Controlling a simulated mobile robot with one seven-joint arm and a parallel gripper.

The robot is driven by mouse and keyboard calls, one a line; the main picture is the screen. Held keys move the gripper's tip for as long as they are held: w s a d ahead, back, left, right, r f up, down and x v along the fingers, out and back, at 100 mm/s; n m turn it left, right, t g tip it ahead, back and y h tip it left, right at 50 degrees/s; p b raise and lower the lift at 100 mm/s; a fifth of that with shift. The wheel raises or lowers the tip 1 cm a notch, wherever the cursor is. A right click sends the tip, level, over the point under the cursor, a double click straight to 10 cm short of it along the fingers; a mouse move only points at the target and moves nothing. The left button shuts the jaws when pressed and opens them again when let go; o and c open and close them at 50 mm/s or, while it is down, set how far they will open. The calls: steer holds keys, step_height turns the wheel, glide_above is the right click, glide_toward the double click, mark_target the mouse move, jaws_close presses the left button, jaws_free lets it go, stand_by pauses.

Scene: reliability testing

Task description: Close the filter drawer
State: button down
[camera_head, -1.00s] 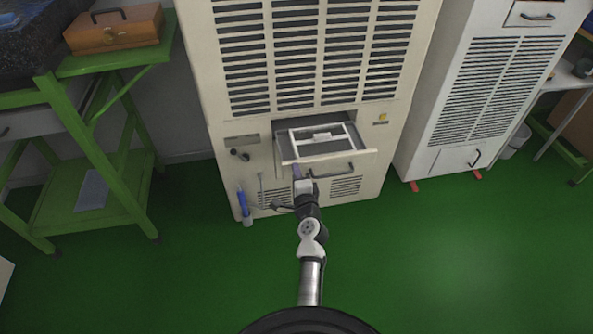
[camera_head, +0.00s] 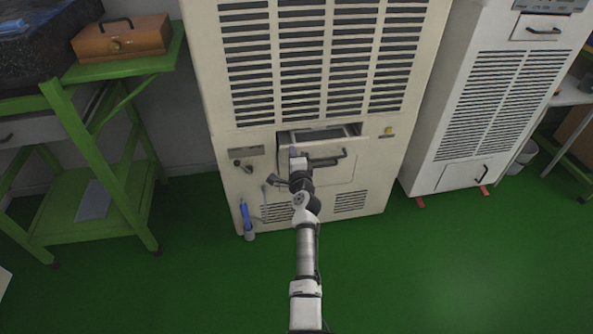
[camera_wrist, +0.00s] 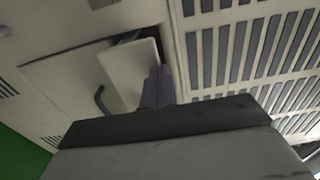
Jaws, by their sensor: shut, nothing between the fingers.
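The filter drawer (camera_head: 325,170) is in the lower front of the tall beige cabinet (camera_head: 392,155), below its vent slats. It stands partly open, with its top edge and part of the light inner frame showing in the opening. The drawer has a dark handle (camera_head: 327,161). My gripper (camera_head: 294,152) is shut and empty at the left part of the drawer's front, at its upper edge. In the wrist view the purple-grey fingers (camera_wrist: 158,88) are together close to the drawer's front panel (camera_wrist: 133,72); whether they touch it is unclear.
A white vented cabinet (camera_head: 500,100) stands at the right. A green shelf (camera_head: 115,205) holding a brown toolbox (camera_head: 122,40) is at the left. A blue tube (camera_head: 245,214) hangs at the cabinet's lower left. The green floor (camera_head: 420,270) in front is largely clear.

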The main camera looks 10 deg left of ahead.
steer(key=shift+b+x, duration=0.55)
steer(key=shift+x, duration=1.35)
steer(key=shift+s, duration=0.1)
